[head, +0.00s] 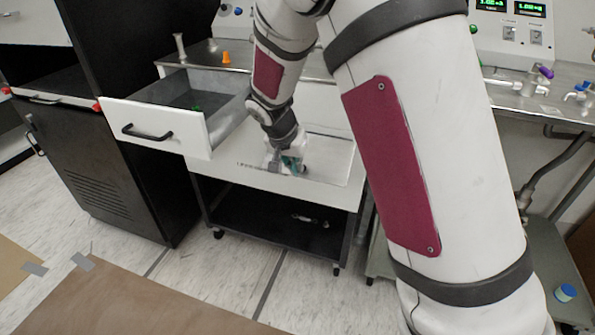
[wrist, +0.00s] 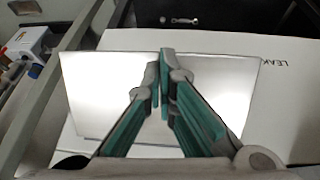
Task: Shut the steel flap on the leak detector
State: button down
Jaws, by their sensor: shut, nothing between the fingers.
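The leak detector is the white-fronted unit (wrist: 290,110) on a black cart, with part of its "LEAK" lettering at the right of the wrist view. Its shiny steel flap (wrist: 92,85) shows behind and on both sides of my fingers; in the head view it is the bright plate (head: 330,150). A second pale, shiny area shows under its lower left edge. I cannot tell its exact angle. My gripper (wrist: 161,58) is shut and empty, its teal fingers in front of the flap's middle. In the head view my gripper (head: 290,165) is at the flap's left part. Contact is unclear.
A grey-walled drawer with a white front (head: 155,128) stands open left of my forearm. An orange cone-shaped part (head: 226,58) stands on the worktop behind it. The cart's black lower shelf (head: 265,215) holds a small metal part. Pale floor lies in front.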

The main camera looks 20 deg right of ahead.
aim_at(302, 177)
jog(key=b+x, duration=0.1)
jog(key=x, duration=0.2)
jog(key=b+x, duration=0.2)
jog(key=w+b+x, duration=0.1)
jog(key=b+x, duration=0.1)
jog(key=x, duration=0.1)
jog(key=shift+w+d+f, duration=0.1)
jog(key=shift+d+f, duration=0.05)
jog(key=shift+w+d+f+b, duration=0.2)
jog(key=shift+w+d+f, duration=0.15)
jog(key=shift+w, duration=0.15)
jog(key=shift+w+d+f+b, duration=0.2)
jog(key=shift+w+d+f, duration=0.15)
jog(key=shift+w, duration=0.15)
